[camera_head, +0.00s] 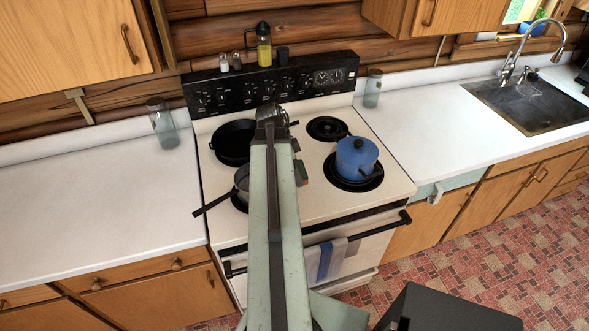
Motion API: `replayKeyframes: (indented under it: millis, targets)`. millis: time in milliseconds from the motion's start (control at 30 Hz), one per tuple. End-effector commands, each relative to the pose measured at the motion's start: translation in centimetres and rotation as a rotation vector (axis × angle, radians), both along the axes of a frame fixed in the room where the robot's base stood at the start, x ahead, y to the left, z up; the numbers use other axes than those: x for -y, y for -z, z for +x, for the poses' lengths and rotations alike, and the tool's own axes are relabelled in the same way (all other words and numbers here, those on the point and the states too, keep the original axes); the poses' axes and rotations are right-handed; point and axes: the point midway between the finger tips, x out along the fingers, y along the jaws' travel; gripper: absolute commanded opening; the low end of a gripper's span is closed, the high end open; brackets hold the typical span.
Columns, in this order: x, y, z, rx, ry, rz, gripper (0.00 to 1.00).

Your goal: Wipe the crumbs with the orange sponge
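My arm reaches out over the white stove (390,192), and my gripper (271,118) is at its far end, above the back middle of the cooktop. The gripper's fingers are hidden or too small to tell whether they are open or shut. A small block with green and orange-brown parts (302,173) shows just right of my arm on the cooktop; it may be the orange sponge, partly hidden by the arm. I cannot make out any crumbs.
A black skillet (232,140) and a grey saucepan (241,181) sit left of my arm; a blue pot (357,157) sits right. Glass jars (163,125) (373,90) stand on counters beside the stove. Bottles (264,50) stand on the back panel.

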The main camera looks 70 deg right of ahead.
Motion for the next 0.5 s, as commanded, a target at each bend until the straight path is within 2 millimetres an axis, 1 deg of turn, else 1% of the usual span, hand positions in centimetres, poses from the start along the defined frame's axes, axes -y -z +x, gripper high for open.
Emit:
replayKeyframes:
  millis: [133,233,500]
  targets:
    - [0.0,0.2,0.0,0.0,0.0,0.0,0.47]
    - [0.0,-0.2,0.0,0.0,0.0,0.0,0.47]
    - [0.0,-3.0,0.0,0.0,0.0,0.0,0.47]
